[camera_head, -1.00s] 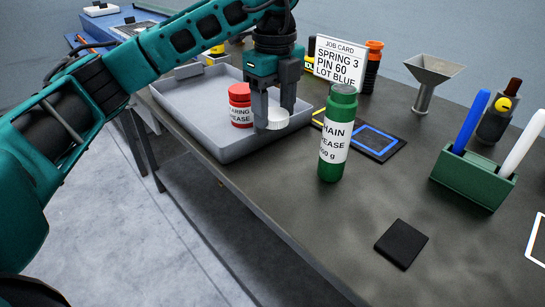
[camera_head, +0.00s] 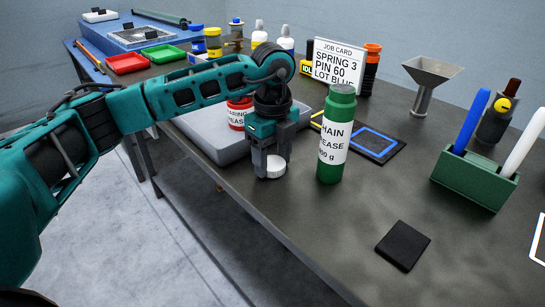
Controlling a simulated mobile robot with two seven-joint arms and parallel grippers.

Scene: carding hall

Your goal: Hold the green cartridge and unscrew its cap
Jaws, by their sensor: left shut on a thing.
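The green cartridge (camera_head: 330,166) stands upright on the dark table, with a white label reading CHAIN GREASE partly in view. Its top end is green. My left gripper (camera_head: 271,163) points down to the left of the cartridge, apart from it, in front of the grey tray. I cannot tell whether the cap touches the table. My right gripper is not in view.
A red grease tub (camera_head: 237,118) stands in the grey tray (camera_head: 213,147), partly behind my arm. A job card (camera_head: 339,62), metal funnel (camera_head: 427,82), green pen holder (camera_head: 474,180) and black pad (camera_head: 402,244) are around. The table in front of the cartridge is clear.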

